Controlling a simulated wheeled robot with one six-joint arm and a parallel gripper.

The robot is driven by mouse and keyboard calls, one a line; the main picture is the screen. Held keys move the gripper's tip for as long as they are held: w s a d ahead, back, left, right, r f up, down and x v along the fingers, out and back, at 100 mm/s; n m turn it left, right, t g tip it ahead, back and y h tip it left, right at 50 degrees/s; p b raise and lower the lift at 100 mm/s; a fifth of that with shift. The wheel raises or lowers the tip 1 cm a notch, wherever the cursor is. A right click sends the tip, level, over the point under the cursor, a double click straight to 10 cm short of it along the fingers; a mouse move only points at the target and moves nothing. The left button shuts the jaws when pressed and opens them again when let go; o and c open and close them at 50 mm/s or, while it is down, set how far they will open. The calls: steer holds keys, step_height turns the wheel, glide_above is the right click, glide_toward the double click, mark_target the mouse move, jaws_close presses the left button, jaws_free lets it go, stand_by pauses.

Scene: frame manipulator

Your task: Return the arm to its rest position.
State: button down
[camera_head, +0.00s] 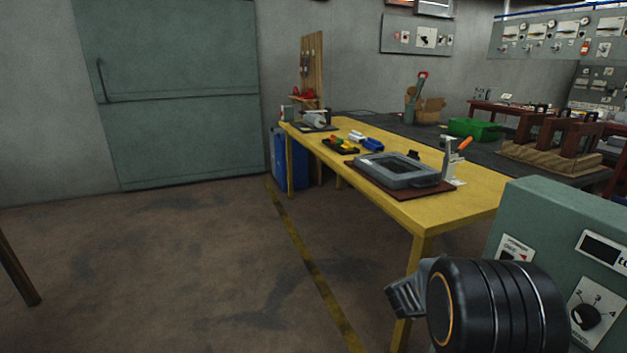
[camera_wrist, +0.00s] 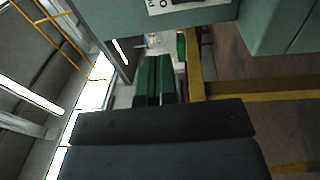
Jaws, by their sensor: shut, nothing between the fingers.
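My arm shows at the lower right of the head view as a thick black ribbed cylinder (camera_head: 490,305). A small dark grey piece of it sticks out to the left, in front of the yellow table's near leg. In the wrist view my gripper (camera_wrist: 156,62) points up the picture from a dark block, its two dark fingers close together. It is shut and holds nothing. The fingertips are not clear in the head view.
A green-grey control cabinet (camera_head: 560,235) with a dial stands close beside my arm. The yellow table (camera_head: 465,205) carries a grey frame (camera_head: 397,170) on a dark red board, with a toggle clamp (camera_head: 452,162) beside it. Open floor (camera_head: 180,270) lies to the left.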

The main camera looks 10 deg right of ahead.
steer(key=w+a+r+t+y+p, duration=0.5)
steer(key=a+r+t+y+p, duration=0.1)
steer(key=a+r, duration=0.15)
steer(key=s+a+r+n+t+y+p, duration=0.1)
steer(key=a+r+y+p, duration=0.3)
steer(key=a+y, duration=0.15)
steer(key=a+r+y+p, duration=0.4)
steer(key=a, duration=0.3)
steer(key=s+a+r+m+g+y+p, duration=0.1)
steer(key=s+a+r+m+g+p, duration=0.1)
steer(key=s, duration=0.7)
steer(key=s+a+r+m+g+y+p, duration=0.1)
steer(key=s+a+g+p, duration=0.3)
steer(key=s, duration=0.5)
steer(key=r+g+p, duration=0.1)
steer(key=g+p, duration=0.1)
steer(key=shift+s+a+r+m+g+y+p, duration=0.15)
steer(key=shift+a+r+m+g+y+p, duration=0.15)
steer(key=shift+a+m+y+p, duration=0.1)
steer(key=shift+d, duration=0.2)
